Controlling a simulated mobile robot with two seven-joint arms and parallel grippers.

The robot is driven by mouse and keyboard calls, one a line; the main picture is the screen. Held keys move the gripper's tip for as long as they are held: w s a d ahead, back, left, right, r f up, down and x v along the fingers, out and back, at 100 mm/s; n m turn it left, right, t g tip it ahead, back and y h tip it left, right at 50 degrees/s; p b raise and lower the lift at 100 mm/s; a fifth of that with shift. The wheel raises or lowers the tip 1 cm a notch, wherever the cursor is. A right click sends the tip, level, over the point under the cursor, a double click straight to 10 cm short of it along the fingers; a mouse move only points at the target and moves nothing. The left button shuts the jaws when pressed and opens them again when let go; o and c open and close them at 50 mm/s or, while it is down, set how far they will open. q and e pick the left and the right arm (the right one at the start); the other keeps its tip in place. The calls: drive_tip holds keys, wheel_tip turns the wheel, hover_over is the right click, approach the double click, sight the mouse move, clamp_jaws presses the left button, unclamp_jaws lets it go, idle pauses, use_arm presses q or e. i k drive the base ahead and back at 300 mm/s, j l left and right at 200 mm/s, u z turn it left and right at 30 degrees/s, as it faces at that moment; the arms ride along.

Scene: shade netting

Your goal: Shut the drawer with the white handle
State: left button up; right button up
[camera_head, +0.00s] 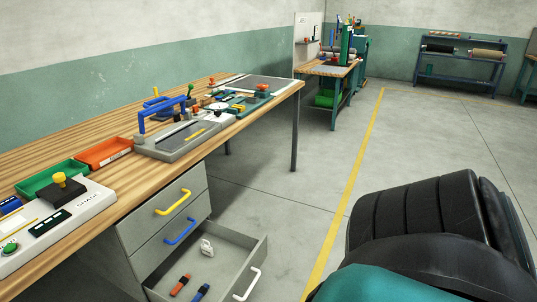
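The drawer with the white handle (247,284) is the lowest in a grey drawer unit (165,226) under the workbench. This drawer (259,254) is pulled well out, and its inside shows from above. A white item (207,247), an orange and black item (180,285) and a blue item (200,293) lie in it. The drawers above, with a yellow handle (173,203) and a blue handle (180,231), look shut. The frame cuts off the open drawer's lower part. Neither of my grippers is in view.
The wooden workbench (75,150) holds a green tray (48,177), an orange tray (104,152) and a blue-handled device (165,112). A bench leg (295,130) stands beyond the drawers. A dark part of mine fills the lower right. Grey floor lies right of the open drawer.

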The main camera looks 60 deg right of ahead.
sight(237, 257)
drive_tip(key=z, duration=1.45)
drive_tip(key=i+j+u, duration=0.1)
drive_tip(key=i, duration=0.3)
drive_tip(key=i+j+u, duration=0.1)
drive_tip(key=i, duration=0.35)
drive_tip(key=j, duration=0.1)
